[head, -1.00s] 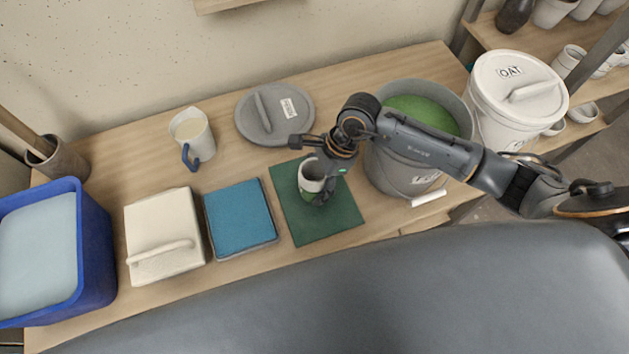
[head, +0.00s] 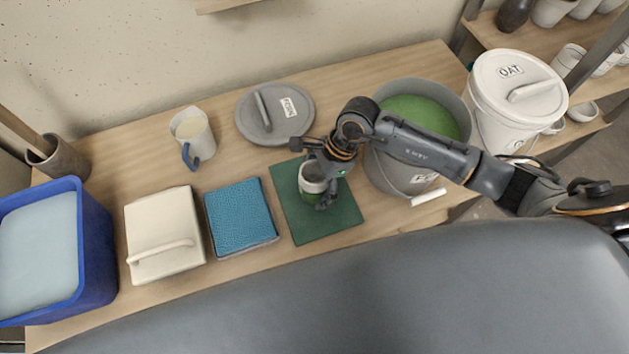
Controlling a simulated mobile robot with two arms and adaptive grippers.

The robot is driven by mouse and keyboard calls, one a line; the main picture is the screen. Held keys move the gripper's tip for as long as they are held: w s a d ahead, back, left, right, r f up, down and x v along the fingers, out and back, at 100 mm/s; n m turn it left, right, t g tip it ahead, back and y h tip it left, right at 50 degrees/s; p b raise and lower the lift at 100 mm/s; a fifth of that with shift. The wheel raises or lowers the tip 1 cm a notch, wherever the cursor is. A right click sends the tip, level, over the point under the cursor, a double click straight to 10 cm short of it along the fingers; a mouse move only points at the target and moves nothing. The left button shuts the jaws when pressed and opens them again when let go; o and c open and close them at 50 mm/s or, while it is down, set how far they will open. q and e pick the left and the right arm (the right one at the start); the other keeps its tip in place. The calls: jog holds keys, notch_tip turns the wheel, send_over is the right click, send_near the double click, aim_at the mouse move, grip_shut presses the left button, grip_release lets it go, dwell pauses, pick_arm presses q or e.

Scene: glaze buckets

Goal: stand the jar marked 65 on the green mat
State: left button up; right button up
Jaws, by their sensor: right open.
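The jar (head: 311,183), pale at the top and green lower down, stands upright on the green mat (head: 316,224). No number can be read on it. My right gripper (head: 322,172) is open around the jar, with a finger at its near right side and another part above its far left side. The fingers hide part of the jar, and I cannot tell whether they touch it. My left gripper is not in view.
A blue mat (head: 240,217) and a cream lid (head: 163,230) lie left of the green mat. A grey bucket (head: 402,170) of green glaze stands close on the right. A grey lid (head: 274,113) and a pitcher (head: 194,137) are behind. A blue bin (head: 92,250) is far left.

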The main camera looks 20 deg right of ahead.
jog(key=b+v, duration=0.1)
jog(key=v, duration=1.1)
